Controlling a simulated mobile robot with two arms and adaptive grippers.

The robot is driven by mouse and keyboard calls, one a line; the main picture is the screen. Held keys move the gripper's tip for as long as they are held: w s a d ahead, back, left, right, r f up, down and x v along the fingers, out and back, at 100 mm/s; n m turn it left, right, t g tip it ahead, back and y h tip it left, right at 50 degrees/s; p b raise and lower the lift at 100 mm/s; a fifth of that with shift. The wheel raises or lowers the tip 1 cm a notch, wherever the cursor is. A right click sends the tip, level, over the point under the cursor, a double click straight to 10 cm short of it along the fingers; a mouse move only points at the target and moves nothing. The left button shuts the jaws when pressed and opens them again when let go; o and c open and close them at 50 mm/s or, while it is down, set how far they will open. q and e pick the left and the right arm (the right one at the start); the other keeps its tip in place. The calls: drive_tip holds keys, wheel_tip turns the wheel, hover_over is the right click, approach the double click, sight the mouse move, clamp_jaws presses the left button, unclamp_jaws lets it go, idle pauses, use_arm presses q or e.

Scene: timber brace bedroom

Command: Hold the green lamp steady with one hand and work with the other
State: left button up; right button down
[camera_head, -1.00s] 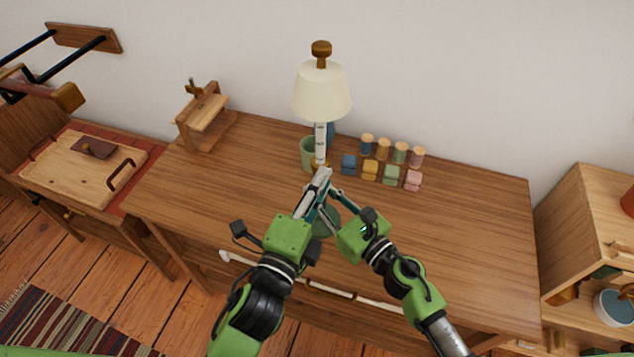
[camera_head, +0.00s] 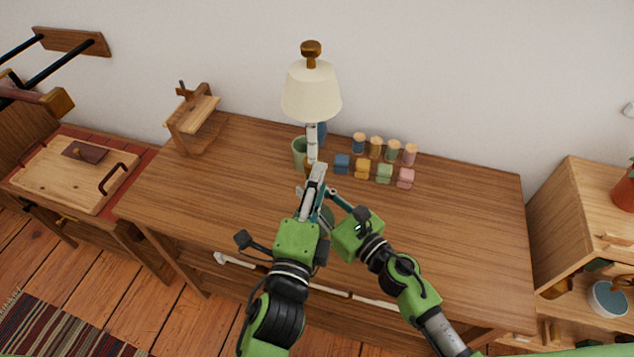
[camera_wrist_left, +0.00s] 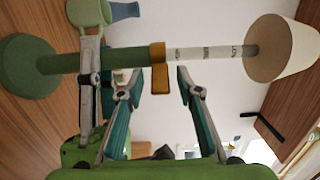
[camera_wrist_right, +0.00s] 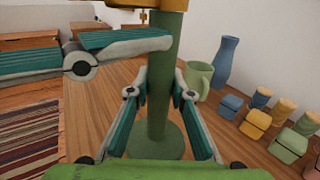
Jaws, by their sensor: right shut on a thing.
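The green lamp stands upright on the desk, with its cream shade (camera_head: 311,92), white marked pole (camera_head: 312,140) and brass collar with a small lever (camera_wrist_left: 159,75). Its green post (camera_wrist_right: 160,80) and round base (camera_wrist_left: 28,65) show in the wrist views. My right gripper (camera_wrist_right: 159,78) is shut on the green post, above the base. My left gripper (camera_wrist_left: 137,62) is open, its fingers spread on either side of the brass collar and lever. One left finger crosses the post above the right gripper in the right wrist view. The head view partly hides the post behind my grippers.
A green mug (camera_head: 299,152) and blue vase (camera_wrist_right: 226,62) stand close behind the lamp. Several coloured jars (camera_head: 376,147) and small blocks (camera_head: 384,173) stand to the right. A wooden stand (camera_head: 193,120) is at the back left. The desk's right side (camera_head: 460,220) is clear.

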use_arm(q)
drive_tip(key=shift+s+a, duration=0.1)
drive_tip(key=v, duration=1.1)
drive_tip(key=shift+s, duration=0.4)
drive_tip(key=w+a+m+g+h, duration=0.6)
drive_tip(key=m+g+h, duration=0.25)
drive_tip(key=h, duration=0.25)
drive_tip(key=x, duration=1)
drive_tip(key=shift+w, duration=0.45)
idle(0.4)
